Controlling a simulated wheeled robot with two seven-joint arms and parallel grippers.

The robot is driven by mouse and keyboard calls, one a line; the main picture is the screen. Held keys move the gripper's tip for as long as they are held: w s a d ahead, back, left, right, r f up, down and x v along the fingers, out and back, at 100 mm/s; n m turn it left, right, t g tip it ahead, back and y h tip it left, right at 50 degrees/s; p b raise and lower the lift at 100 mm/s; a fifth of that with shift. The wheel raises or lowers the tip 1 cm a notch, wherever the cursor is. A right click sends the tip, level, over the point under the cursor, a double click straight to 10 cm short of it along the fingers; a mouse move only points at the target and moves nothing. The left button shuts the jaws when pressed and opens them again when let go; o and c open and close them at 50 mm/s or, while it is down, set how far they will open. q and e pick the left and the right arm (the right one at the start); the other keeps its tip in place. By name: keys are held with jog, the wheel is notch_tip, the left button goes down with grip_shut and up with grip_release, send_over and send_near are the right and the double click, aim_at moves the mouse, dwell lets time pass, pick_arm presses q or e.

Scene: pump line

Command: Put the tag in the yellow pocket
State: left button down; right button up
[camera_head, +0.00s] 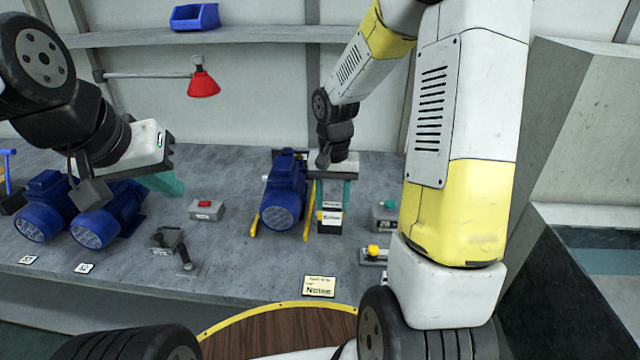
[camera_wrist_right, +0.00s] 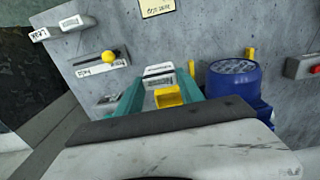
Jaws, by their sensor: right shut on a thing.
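My right gripper (camera_head: 333,196) reaches down over the bench just right of a blue motor. Its teal fingers also show in the right wrist view (camera_wrist_right: 160,92). They are shut on what looks like the tag, a pale card with dark print (camera_wrist_right: 158,72). A small yellow piece, probably the yellow pocket (camera_wrist_right: 168,97), shows between the fingers. I cannot tell whether the tag is inside it or only near it; the fingers hide part of both. My left gripper (camera_head: 165,183) hangs above the bench at the left, near two blue motors; its finger gap is not clear.
The blue motor (camera_head: 285,190) stands close beside the right gripper, between yellow rails. A red-button box (camera_head: 206,210), a green-button box (camera_head: 384,215) and a yellow-knob block (camera_head: 374,253) stand on the bench. A note card (camera_head: 319,286) lies at the front edge.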

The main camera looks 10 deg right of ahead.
jog(key=shift+w+d+f, duration=0.25)
jog(key=shift+w+f, duration=0.45)
jog(key=shift+w, duration=0.6)
jog(key=shift+w+d+f, duration=0.25)
jog(key=shift+w+f, duration=0.45)
jog(key=shift+w, duration=0.65)
jog(key=shift+w+d+f, duration=0.25)
jog(key=shift+w+f, duration=0.45)
jog(key=shift+w, duration=0.6)
jog(key=shift+f, duration=0.15)
jog(key=o, duration=1.3)
